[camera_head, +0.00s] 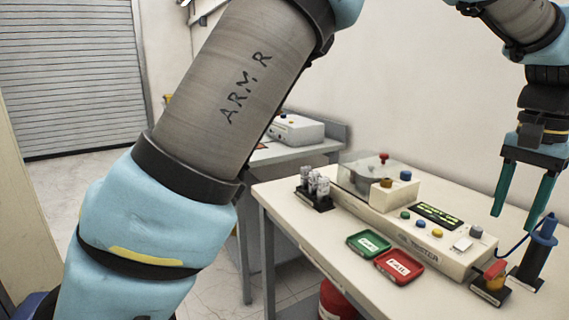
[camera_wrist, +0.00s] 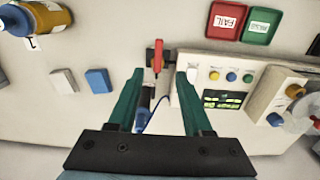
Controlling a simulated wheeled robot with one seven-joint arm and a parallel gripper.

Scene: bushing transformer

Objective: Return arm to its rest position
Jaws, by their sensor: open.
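My gripper (camera_head: 522,193) hangs over the right end of the table in the head view, fingers pointing down. Its two green fingers are apart with nothing held between them. In the wrist view my gripper (camera_wrist: 160,88) is also open and empty, above the table. A blue probe in a dark stand (camera_head: 535,255) is below and slightly right of the fingers in the head view. It shows between the fingers in the wrist view (camera_wrist: 143,118), apparently below them. My arm's large links cross the left and middle of the head view and hide part of the room.
The white tester (camera_head: 425,232) with buttons and display stands on the table (camera_head: 315,228). A green tray (camera_head: 368,244) and red tray (camera_head: 399,267) lie in front. Several small bushings (camera_head: 314,188) stand in a dark rack at left. A second table (camera_head: 300,158) is behind.

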